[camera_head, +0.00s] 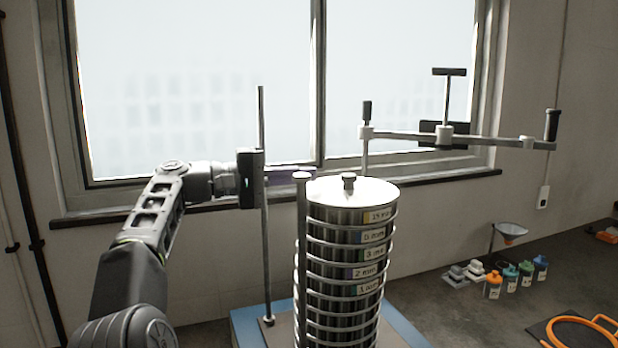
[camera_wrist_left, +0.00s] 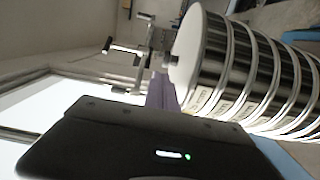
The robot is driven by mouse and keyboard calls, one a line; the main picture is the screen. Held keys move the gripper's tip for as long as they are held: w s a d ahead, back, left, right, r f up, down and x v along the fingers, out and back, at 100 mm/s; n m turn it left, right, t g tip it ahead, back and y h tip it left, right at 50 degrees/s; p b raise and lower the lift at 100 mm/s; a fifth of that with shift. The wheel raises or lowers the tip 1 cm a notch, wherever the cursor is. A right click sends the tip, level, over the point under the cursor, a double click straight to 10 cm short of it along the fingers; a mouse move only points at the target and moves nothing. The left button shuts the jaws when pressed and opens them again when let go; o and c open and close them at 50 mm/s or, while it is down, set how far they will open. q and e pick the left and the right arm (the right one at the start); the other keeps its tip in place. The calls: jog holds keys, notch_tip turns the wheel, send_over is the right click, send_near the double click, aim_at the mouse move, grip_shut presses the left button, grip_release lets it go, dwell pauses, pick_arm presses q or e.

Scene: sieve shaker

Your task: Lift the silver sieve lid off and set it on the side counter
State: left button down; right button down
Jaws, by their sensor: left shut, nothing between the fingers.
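The silver sieve lid (camera_head: 366,192) sits on top of the sieve stack (camera_head: 341,270), with a small dark knob (camera_head: 348,182) at its middle. The lid also shows in the left wrist view (camera_wrist_left: 186,52), turned sideways, with its knob facing left. My left gripper (camera_head: 305,174) is shut and empty, just left of the lid and a little above its rim, apart from the knob. In the left wrist view its purple-grey fingers (camera_wrist_left: 160,92) show beside the lid. The side counter (camera_head: 440,315) lies to the right of the stack. My right gripper is not in view.
The clamp bar (camera_head: 490,141) with handles is swung up to the right, above the lid. A thin upright rod (camera_head: 263,230) stands left of the stack. Bottles (camera_head: 493,285), small weights (camera_head: 463,274), a funnel (camera_head: 511,230) and an orange ring (camera_head: 575,332) are on the counter. Bare counter lies between.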

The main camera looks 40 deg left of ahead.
pick_arm(q)
jog(key=shift+d+r+p, duration=0.3)
jog(key=shift+d+r, duration=0.1)
jog(key=shift+s+a+n+y+p, duration=0.15)
jog(key=shift+n+y+p, duration=0.15)
jog(key=shift+y, duration=0.1)
jog(key=s+a+f+n+t+y, duration=0.1)
jog(key=s+a+f+y, duration=0.1)
jog(key=s+a, duration=0.2)
jog(key=shift+a+n+t+p, duration=0.3)
jog(key=shift+a+n, duration=0.1)
jog(key=shift+a, duration=0.45)
jog(key=shift+w, duration=0.1)
